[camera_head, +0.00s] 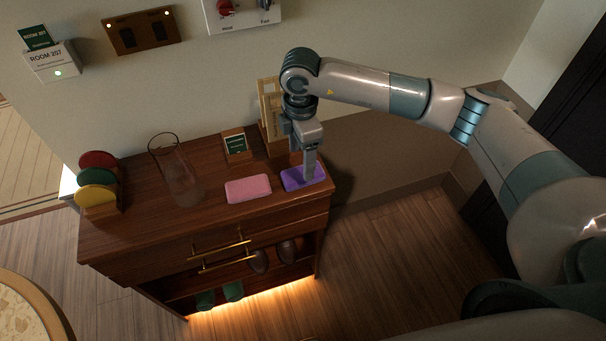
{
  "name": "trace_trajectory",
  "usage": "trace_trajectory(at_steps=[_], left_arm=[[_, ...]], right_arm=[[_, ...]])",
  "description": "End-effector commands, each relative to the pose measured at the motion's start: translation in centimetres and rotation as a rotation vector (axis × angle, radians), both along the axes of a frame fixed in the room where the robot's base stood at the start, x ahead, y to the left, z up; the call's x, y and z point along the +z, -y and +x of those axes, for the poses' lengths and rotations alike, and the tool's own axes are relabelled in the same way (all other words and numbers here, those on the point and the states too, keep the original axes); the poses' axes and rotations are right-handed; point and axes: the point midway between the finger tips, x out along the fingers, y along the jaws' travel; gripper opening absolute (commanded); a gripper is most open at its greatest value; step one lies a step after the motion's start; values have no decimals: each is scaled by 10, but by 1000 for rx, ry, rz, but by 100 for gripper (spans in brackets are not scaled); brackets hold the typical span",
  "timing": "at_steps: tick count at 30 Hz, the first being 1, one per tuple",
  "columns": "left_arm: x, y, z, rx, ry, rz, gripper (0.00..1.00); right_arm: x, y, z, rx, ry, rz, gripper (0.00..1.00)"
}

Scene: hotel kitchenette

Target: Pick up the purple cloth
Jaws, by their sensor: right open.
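The purple cloth (291,180) lies flat at the right end of the wooden cabinet top. My right gripper (308,178) points down over the cloth, with its fingertips at or just above the cloth's surface; I cannot tell whether they touch it. The gripper is open, and its fingers hide part of the cloth. A pink cloth (248,189) lies flat just to the left of the purple one, with a small gap between them. My left gripper is not in view.
A glass jug (178,175) stands on the cabinet (140,236) left of the pink cloth. A rack of coloured discs (97,190) is at the left end.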

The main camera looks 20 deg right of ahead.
Motion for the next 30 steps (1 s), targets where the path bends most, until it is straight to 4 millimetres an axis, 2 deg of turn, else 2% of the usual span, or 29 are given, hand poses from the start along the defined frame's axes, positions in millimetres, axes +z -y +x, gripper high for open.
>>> trace_trajectory(at_steps=[8, 15, 29, 30], left_arm=[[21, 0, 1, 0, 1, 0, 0], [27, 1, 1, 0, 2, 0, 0], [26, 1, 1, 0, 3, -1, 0], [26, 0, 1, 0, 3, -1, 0]], right_arm=[[-24, 4, -3, -1, -4, -2, 67], [-49, 4, -3, -1, -2, -1, 67], [-50, 4, -2, 0, -1, 0, 67], [-50, 4, -2, 0, -1, 0, 65]])
